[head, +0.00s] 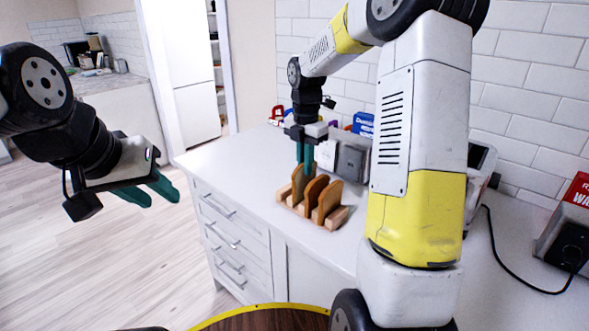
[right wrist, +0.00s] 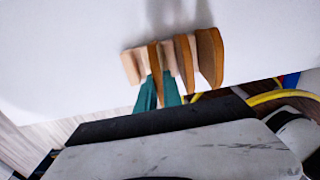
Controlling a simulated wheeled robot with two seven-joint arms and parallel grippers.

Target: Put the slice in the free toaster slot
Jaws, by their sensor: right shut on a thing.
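Several brown bread slices (head: 327,200) stand upright in a light wooden rack (head: 337,218) on the counter. My right gripper (head: 304,170) points down, its teal fingers shut on the leftmost slice (head: 299,184). The right wrist view shows this slice (right wrist: 155,62) between the fingers, its lower part still within the rack (right wrist: 131,66). A grey metal appliance (head: 350,160), which looks like the toaster, stands just behind the rack; its slots cannot be made out. My left gripper (head: 158,194) is empty and open, left of the counter over the floor.
The white counter (head: 235,155) is bare left of the rack. Red and blue items (head: 362,124) stand along the tiled wall. My right arm hides part of the counter. A black cable (head: 515,265) and a red-labelled box (head: 570,220) are at the far right.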

